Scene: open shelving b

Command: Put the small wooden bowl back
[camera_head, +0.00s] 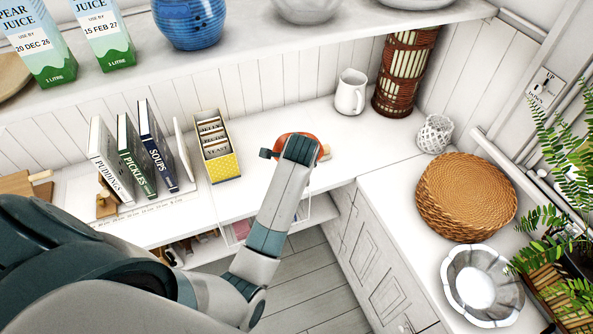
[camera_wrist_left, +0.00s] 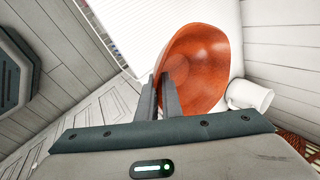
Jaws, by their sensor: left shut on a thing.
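The small wooden bowl (camera_wrist_left: 205,65) is reddish-orange and shows large and tilted in the left wrist view, its hollow facing the camera. My left gripper (camera_wrist_left: 163,80) is shut on its near rim. In the head view the bowl (camera_head: 284,141) is mostly hidden behind my left gripper (camera_head: 298,152), over the white counter (camera_head: 258,196) right of the yellow recipe box. I cannot tell whether the bowl touches the counter. My right gripper is not in view.
A white jug (camera_head: 350,93) and a brown woven cylinder (camera_head: 401,72) stand behind and right of the bowl. The yellow recipe box (camera_head: 218,150) and upright books (camera_head: 134,155) stand left. A woven tray stack (camera_head: 466,196) and fluted bowl (camera_head: 481,287) occupy the right counter.

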